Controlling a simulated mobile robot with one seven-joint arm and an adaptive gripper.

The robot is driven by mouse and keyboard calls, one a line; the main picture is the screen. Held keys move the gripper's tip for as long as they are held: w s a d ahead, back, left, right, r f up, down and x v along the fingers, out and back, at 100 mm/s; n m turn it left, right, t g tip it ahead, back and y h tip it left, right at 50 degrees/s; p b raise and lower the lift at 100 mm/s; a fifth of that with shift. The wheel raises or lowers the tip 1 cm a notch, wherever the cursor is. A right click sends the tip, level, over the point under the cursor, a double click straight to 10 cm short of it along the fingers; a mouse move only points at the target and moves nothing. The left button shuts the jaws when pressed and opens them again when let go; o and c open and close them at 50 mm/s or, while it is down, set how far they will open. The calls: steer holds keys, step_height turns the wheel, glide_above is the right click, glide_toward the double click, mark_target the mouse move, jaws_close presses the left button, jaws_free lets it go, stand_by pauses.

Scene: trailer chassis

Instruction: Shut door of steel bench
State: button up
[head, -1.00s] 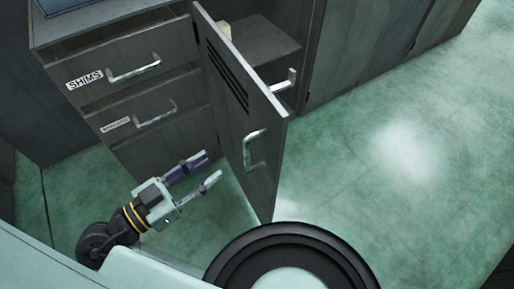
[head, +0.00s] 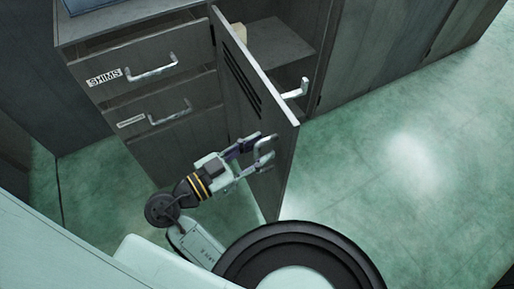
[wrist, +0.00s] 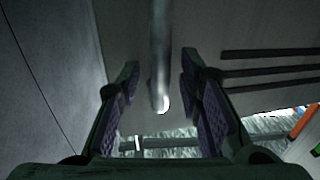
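The steel bench (head: 175,105) is a dark grey cabinet at upper left in the head view. Its door (head: 240,85) stands wide open, swung out toward me, with slots near its top. The door's metal bar handle (head: 268,143) is on the face toward my gripper (head: 258,153). In the wrist view my gripper (wrist: 159,72) is open, and the handle (wrist: 160,45) runs between its two fingers with a gap on each side. Contact is not visible. Behind the door, the open compartment (head: 285,75) shows a shelf and a pale block (head: 236,31).
Left of the door are a drawer labelled SHIMS (head: 125,72) and a lower drawer (head: 165,120); both appear slightly out. A metal latch or handle (head: 295,90) shows beyond the door's edge. Green floor (head: 400,180) is clear at right. Orange and green items (wrist: 303,122) show in the wrist view.

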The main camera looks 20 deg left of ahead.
steer(key=shift+c, duration=0.4)
jaws_close()
stand_by(0.4)
